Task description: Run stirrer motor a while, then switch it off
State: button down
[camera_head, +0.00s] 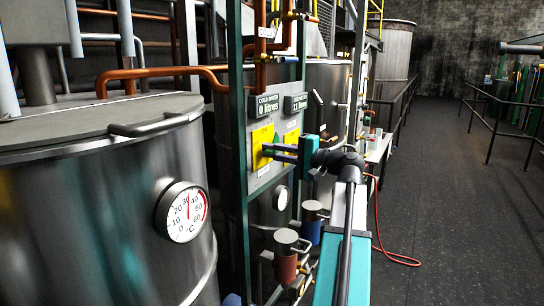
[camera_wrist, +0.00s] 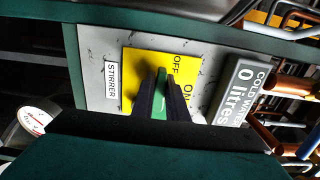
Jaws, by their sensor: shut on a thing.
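The stirrer switch is a yellow plate (camera_wrist: 133,70) marked OFF and ON on a grey panel (camera_wrist: 98,52), with a STIRRER label (camera_wrist: 111,80) beside it in the wrist view. My gripper (camera_wrist: 161,100) has its two dark fingers around the switch's green handle (camera_wrist: 160,82) and is shut on it. The fingers hide part of the handle, and I cannot tell for sure whether it points to OFF or ON. In the head view my gripper (camera_head: 270,150) reaches left to the yellow plate (camera_head: 260,137) on the green-framed panel.
A COLD WATER display (camera_head: 265,105) reads 0 litres; another display (camera_head: 296,103) reads 11 litres. A large steel vessel (camera_head: 110,210) with a temperature dial (camera_head: 183,212) stands at left. Copper pipes (camera_head: 160,73) run above. The dark floor (camera_head: 440,200) at right is mostly clear, with a red hose (camera_head: 400,260).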

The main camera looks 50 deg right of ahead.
jog(key=shift+f, duration=0.1)
dwell(0.3)
jog(key=c, duration=1.7)
grip_release()
jog(key=shift+c, duration=0.2)
jog(key=shift+s, duration=0.1)
jog(key=b+v, duration=0.1)
jog(key=v, duration=1.2)
jog(key=shift+s+b, duration=0.3)
jog(key=shift+b, duration=0.1)
